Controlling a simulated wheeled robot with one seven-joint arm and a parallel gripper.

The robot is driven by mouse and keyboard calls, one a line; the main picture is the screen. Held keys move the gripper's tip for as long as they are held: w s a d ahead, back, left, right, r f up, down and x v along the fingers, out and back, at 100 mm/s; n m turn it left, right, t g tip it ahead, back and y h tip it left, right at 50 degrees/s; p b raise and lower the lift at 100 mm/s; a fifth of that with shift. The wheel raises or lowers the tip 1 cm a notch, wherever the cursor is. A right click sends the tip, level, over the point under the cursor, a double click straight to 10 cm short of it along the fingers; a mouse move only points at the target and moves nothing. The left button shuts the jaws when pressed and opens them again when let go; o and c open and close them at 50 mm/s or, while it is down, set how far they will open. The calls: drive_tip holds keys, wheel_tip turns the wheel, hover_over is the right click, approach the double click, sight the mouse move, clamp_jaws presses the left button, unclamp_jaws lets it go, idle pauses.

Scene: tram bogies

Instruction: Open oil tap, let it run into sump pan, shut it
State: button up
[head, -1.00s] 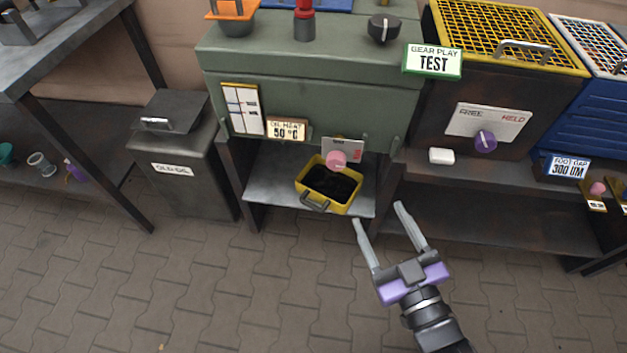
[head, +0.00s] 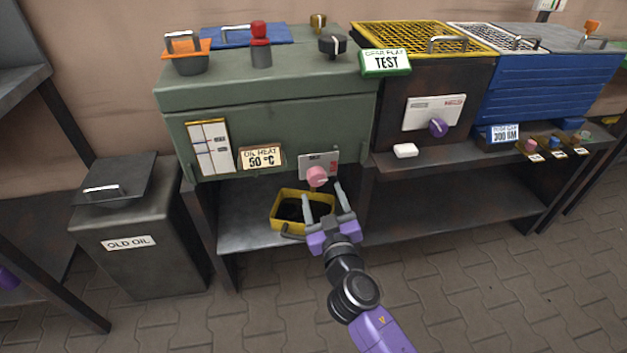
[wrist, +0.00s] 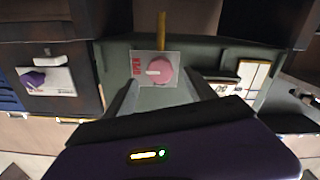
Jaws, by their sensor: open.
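The oil tap is a round pink knob (head: 317,177) on a small white plate (head: 333,160) low on the front of the green gearbox housing (head: 270,110). In the wrist view the pink knob (wrist: 158,71) sits ahead between my fingers, with a pale pointer mark and red lettering beside it on the plate. The yellow sump pan (head: 276,222) stands on the shelf below the knob, with dark contents inside. My gripper (head: 322,190) is open and empty, its fingertips just below and around the knob in the picture. I cannot tell whether they touch it.
A lidded grey bin marked OLD OIL (head: 140,260) stands at left. A purple knob (head: 438,127) on a white plate and a white block (head: 405,151) are at right. The lower shelf right of the gearbox is bare.

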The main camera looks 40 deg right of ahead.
sight(318, 181)
drive_tip(key=x, duration=0.7)
drive_tip(key=shift+w+p, duration=0.1)
drive_tip(key=shift+p, duration=0.3)
drive_tip(key=c, duration=1.4)
